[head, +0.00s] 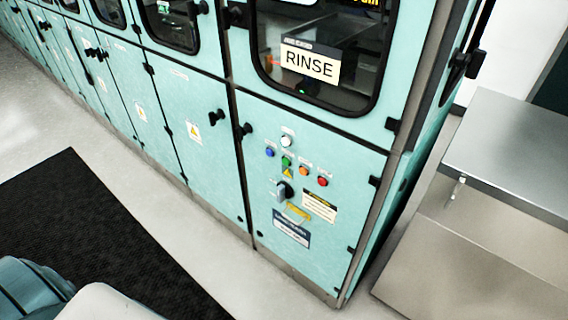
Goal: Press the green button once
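The green button (286,161) is on the front panel of the teal cabinet (345,165) under the window labelled RINSE. It sits between a blue button (269,152) on its left and an orange button (304,171) on its right. A red button (323,181) is further right, and a white button or lamp (287,141) is just above. A small yellow warning triangle is below the green button. Neither gripper is in view, and nothing covers the button.
A black rotary switch (285,190) sits below the buttons. Black door handles (217,117) stick out from the cabinet doors. A grey metal bench (510,150) stands to the right. A black mat (90,235) lies on the pale floor, which is clear before the cabinets.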

